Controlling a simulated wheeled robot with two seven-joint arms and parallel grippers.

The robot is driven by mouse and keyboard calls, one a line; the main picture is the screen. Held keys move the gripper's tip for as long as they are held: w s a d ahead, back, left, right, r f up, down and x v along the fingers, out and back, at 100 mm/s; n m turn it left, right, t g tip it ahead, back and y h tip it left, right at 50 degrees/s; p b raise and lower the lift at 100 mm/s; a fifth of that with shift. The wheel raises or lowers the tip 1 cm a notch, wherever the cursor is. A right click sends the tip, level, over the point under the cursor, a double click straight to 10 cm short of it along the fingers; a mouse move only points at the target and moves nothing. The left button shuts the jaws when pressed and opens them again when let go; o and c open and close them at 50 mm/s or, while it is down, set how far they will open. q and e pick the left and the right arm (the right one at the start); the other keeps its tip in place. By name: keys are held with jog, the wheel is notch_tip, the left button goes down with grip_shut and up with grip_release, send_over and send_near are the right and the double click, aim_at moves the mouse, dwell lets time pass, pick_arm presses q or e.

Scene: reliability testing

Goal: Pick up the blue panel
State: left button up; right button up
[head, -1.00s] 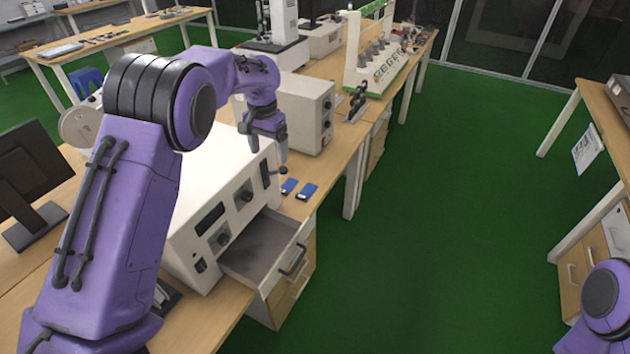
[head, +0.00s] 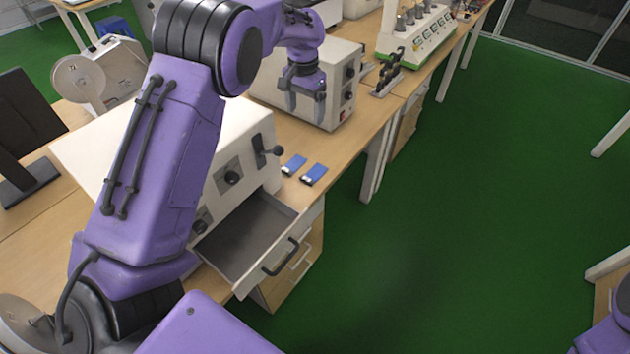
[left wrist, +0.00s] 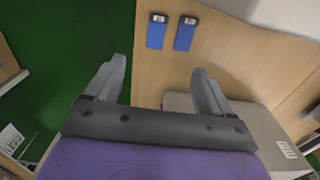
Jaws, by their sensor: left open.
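Two small blue panels lie side by side on the wooden bench, a left one (head: 293,165) and a right one (head: 314,174), each with a pale end. They also show in the left wrist view, one at the left (left wrist: 156,31) and one at the right (left wrist: 185,34), beyond the fingertips. My left gripper (head: 306,101) is open and empty, above the bench and behind the panels in the head view. Its spread fingers show in the left wrist view (left wrist: 157,80). Only a piece of my right arm shows at the lower right of the head view; its gripper is out of frame.
A white instrument box (head: 235,150) with knobs stands left of the panels. An open drawer (head: 238,280) juts out in front. Another white box (head: 335,105) stands behind my left gripper. A black stand (head: 386,78) is further back. Green floor lies right of the bench.

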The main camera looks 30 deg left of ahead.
pick_arm(q)
jog(key=b, duration=1.4)
send_over(308, 178)
notch_tip(308, 178, down, 15)
notch_tip(308, 178, down, 10)
jog(key=shift+w+f+p, duration=0.1)
jog(key=shift+f+p, duration=0.15)
jog(key=shift+p, duration=0.1)
jog(key=c, duration=1.1)
